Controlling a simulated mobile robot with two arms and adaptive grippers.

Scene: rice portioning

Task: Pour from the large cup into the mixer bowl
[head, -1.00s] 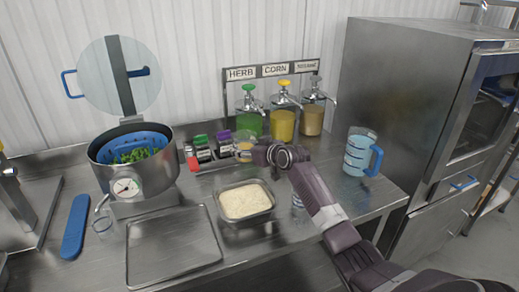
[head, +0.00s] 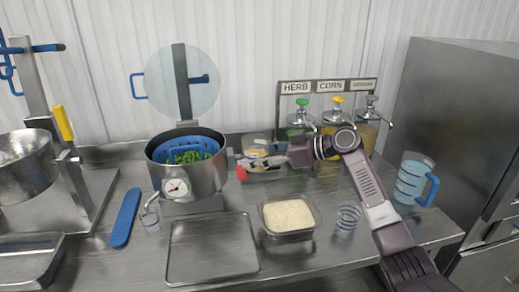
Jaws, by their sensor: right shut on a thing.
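My right gripper (head: 270,160) reaches in from the right and is shut on a clear cup (head: 256,148) with some yellowish contents, which I take to be the large cup. The cup is over the back of the counter, just right of the steel pot; its lower part is partly hidden by the fingers. The steel mixer bowl (head: 24,170) stands at the far left by a stand with a yellow handle, cut off by the picture edge, well apart from the cup. My left gripper is not in view.
The steel pot (head: 205,180) with a blue strainer stands between cup and bowl. Three dispensers (head: 332,120) stand behind my arm. A rice container (head: 289,232), a steel tray (head: 190,262), small glasses (head: 347,217) and a blue-handled jug (head: 410,180) occupy the counter.

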